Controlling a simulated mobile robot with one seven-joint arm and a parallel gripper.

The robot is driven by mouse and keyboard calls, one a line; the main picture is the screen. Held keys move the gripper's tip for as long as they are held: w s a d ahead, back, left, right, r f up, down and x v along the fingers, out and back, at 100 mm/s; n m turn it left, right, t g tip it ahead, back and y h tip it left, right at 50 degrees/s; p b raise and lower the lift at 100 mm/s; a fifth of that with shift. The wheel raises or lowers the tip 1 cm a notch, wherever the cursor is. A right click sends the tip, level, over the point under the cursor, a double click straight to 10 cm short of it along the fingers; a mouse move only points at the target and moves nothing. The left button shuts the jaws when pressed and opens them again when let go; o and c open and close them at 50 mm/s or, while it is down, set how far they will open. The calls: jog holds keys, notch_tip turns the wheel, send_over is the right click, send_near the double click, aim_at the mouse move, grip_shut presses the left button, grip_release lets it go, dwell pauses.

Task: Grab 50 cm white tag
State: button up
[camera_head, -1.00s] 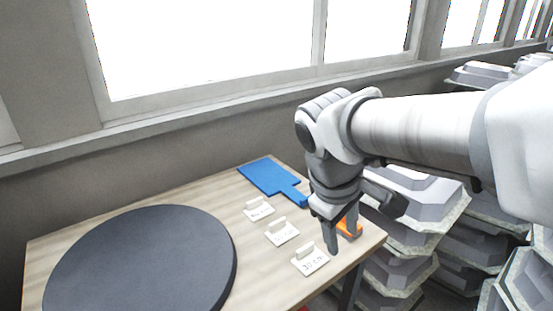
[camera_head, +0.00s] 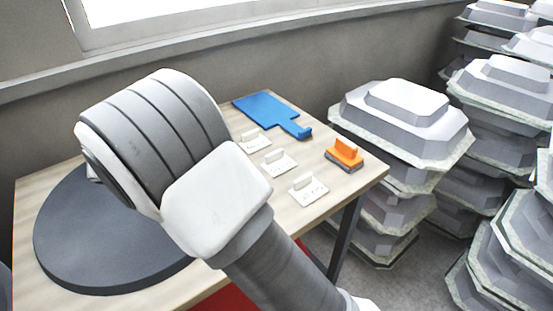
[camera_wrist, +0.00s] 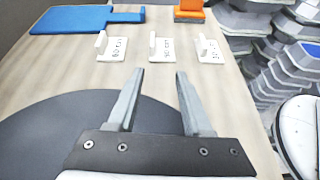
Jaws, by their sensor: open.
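Three white tags with upright grip tabs lie in a row on the wooden table: a far-left one (camera_head: 254,140), a middle one (camera_head: 278,163) and a near-right one (camera_head: 308,189). In the wrist view they are the left tag (camera_wrist: 113,50), middle tag (camera_wrist: 162,50) and right tag (camera_wrist: 209,51). Each has small dark lettering; I cannot tell for certain which reads 50 cm. The near-right tag looked like 30 cm earlier. My gripper (camera_wrist: 160,85) is open and empty, short of the row, its fingers pointing toward the middle tag. The head view hides it behind my arm.
A dark round disc (camera_head: 75,245) covers the table's left part. A blue paddle-like tool (camera_head: 268,108) and an orange-handled block (camera_head: 345,154) lie beyond the tags. Stacked grey moulds (camera_head: 405,105) stand right of the table (camera_head: 360,180). A window is behind.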

jog(key=shift+w+a+f+n+t, duration=0.1)
jog(key=shift+a+f+n+t, duration=0.2)
jog(key=shift+a+f+n, duration=0.35)
send_near(267, 155)
jog(key=w+d+f, duration=0.2)
jog(key=d+f, duration=0.1)
jog(key=shift+d+f, duration=0.2)
jog(key=shift+d, duration=0.05)
jog(key=d, duration=0.1)
jog(key=w+d, duration=0.2)
jog(key=shift+w+d+f+p, duration=0.25)
jog(key=shift+d+p, duration=0.05)
jog(key=shift+p, duration=0.05)
jog(key=shift+w+d+f, duration=0.2)
jog(key=shift+w+d, duration=0.1)
jog(key=shift+d, duration=0.1)
grip_shut()
